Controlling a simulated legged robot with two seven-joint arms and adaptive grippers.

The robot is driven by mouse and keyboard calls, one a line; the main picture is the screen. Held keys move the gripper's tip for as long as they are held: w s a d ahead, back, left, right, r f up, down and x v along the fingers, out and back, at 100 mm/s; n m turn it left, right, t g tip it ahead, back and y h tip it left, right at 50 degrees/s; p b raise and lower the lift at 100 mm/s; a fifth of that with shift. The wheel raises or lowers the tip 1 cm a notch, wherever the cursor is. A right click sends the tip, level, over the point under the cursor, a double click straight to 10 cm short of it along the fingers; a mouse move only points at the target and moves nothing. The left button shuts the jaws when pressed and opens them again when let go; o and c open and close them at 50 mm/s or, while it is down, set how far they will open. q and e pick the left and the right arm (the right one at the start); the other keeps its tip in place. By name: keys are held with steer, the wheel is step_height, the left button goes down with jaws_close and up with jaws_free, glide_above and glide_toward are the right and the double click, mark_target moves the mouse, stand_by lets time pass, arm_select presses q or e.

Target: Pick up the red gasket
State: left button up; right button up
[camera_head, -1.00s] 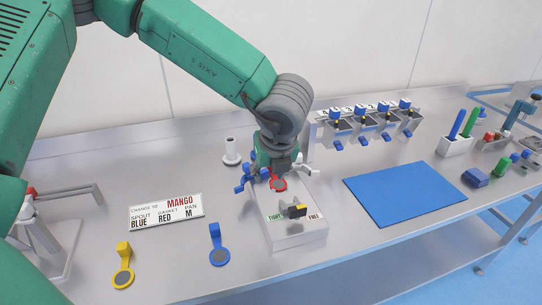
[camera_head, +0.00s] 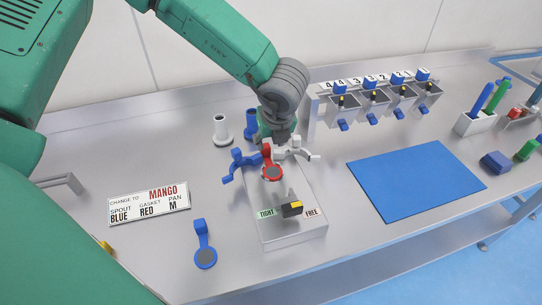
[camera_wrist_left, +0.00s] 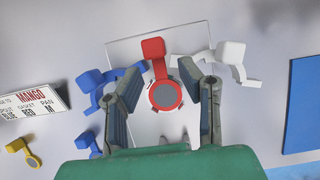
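The red gasket (camera_head: 272,173), a ring with a grey centre and a block tab, shows at the back part of the pale fixture box (camera_head: 270,230). My left gripper (camera_head: 277,147) is over the back of this box, close to the gasket. In the left wrist view the red gasket (camera_wrist_left: 165,95) lies between the two spread fingers, with a gap on each side. The gripper (camera_wrist_left: 161,76) is open and empty. I cannot tell its exact height over the gasket. My right gripper is not in view.
A blue piece (camera_head: 238,166) and a white piece (camera_head: 298,152) flank the red gasket closely. A black-and-yellow knob (camera_head: 292,209) stands between TIGHT and FREE labels. A blue gasket (camera_head: 205,257), a sign (camera_head: 149,203) and a blue mat (camera_head: 415,182) lie around. A white spout (camera_head: 222,131) stands behind.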

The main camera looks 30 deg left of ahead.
mark_target(268, 149)
arm_select(q)
steer(key=shift+a+f, duration=0.4)
steer(key=shift+f, duration=0.1)
steer(key=x, duration=0.5)
steer(key=shift+a+r+p, duration=0.15)
steer(key=shift+a+p, duration=0.1)
steer(key=shift+p, duration=0.15)
steer(key=shift+s+d, duration=0.1)
steer(key=shift+d, duration=0.25)
steer(key=shift+c, duration=0.4)
steer(key=shift+d+r, duration=0.1)
jaws_close()
